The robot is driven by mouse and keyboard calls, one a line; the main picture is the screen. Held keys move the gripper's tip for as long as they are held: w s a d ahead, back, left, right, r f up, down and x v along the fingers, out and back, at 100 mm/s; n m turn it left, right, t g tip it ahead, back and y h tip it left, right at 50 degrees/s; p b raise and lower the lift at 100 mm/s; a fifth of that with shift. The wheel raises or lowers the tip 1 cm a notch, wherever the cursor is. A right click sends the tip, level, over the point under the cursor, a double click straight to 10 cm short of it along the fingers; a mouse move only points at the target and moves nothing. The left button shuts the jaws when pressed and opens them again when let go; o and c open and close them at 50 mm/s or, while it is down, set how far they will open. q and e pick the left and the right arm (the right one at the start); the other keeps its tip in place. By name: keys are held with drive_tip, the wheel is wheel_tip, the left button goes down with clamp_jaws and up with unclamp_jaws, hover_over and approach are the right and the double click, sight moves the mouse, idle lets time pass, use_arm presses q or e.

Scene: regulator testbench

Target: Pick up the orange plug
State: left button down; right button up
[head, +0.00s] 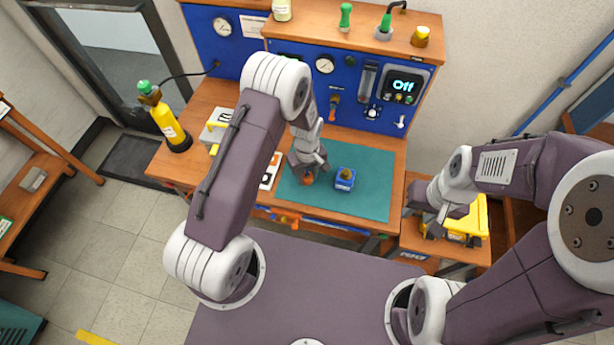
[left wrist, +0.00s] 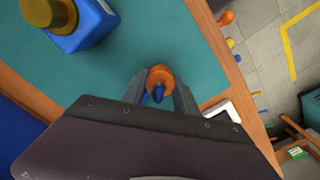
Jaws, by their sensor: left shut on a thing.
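The orange plug (left wrist: 160,77) is a small round orange piece with a blue part in its middle. It sits between the fingertips of my left gripper (left wrist: 158,92), which is shut on it, over the teal mat. In the head view the plug (head: 308,180) shows just below my left gripper (head: 306,172), partly covered by it. I cannot tell whether the plug touches the mat. My right gripper (head: 436,218) is at the right, over the yellow case; its fingers are too unclear to tell open from shut.
A blue block with a brass top (head: 344,180) stands right of the plug on the teal mat (head: 372,190). A yellow case (head: 470,222) sits at the right. The blue panel (head: 345,82) rises behind the bench. A yellow cylinder (head: 168,122) stands at the left.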

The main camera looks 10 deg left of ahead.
sight(307, 176)
use_arm(q)
drive_tip(key=shift+r, duration=0.6)
wheel_tip(307, 176, up, 3)
drive_tip(key=shift+r+b, duration=0.1)
drive_tip(key=shift+b, duration=0.25)
drive_tip(key=s+d+r, duration=0.1)
drive_tip(key=d+r, duration=0.2)
drive_tip(key=d, duration=0.2)
drive_tip(key=s+d+r+b, duration=0.1)
drive_tip(key=s+d+r, duration=0.1)
drive_tip(key=d, duration=0.4)
drive_tip(key=shift+d+r, duration=0.15)
drive_tip(key=shift+r, duration=0.65)
